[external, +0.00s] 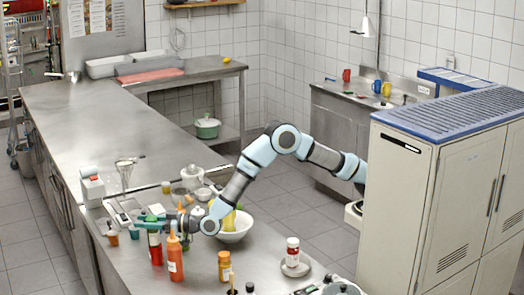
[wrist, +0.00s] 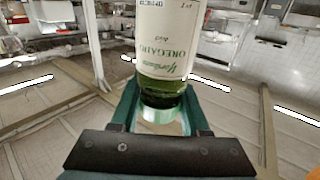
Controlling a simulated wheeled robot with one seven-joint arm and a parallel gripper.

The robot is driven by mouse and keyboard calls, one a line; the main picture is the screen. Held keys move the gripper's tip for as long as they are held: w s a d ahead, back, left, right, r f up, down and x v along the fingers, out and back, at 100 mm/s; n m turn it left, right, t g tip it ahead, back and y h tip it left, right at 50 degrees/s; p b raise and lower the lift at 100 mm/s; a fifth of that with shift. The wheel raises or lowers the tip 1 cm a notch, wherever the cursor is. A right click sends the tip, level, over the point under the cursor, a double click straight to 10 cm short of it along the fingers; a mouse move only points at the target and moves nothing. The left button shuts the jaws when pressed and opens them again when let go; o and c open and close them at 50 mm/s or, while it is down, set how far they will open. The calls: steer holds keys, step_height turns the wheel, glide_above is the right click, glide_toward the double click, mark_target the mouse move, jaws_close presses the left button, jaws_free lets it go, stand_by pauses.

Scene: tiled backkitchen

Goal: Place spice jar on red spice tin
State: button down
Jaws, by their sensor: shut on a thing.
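My gripper (external: 143,219) reaches left over the near end of the steel counter, its teal fingers shut on the spice jar. In the wrist view the spice jar (wrist: 166,45) is glass with green contents and a white label reading oregano, upside down in the picture. It sits between the fingers (wrist: 160,115). In the external view the jar is too small to make out clearly at the fingers.
An orange bottle (external: 174,258) stands close beside the red container. Small jars (external: 112,234) stand to the left. A white bowl (external: 233,228) is behind my forearm.

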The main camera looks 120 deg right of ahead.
steer(key=shift+c, duration=2)
jaws_free()
steer(key=b+v, duration=0.3)
steer(key=v, duration=0.9)
steer(key=shift+r, duration=0.2)
steer(key=shift+a, duration=0.1)
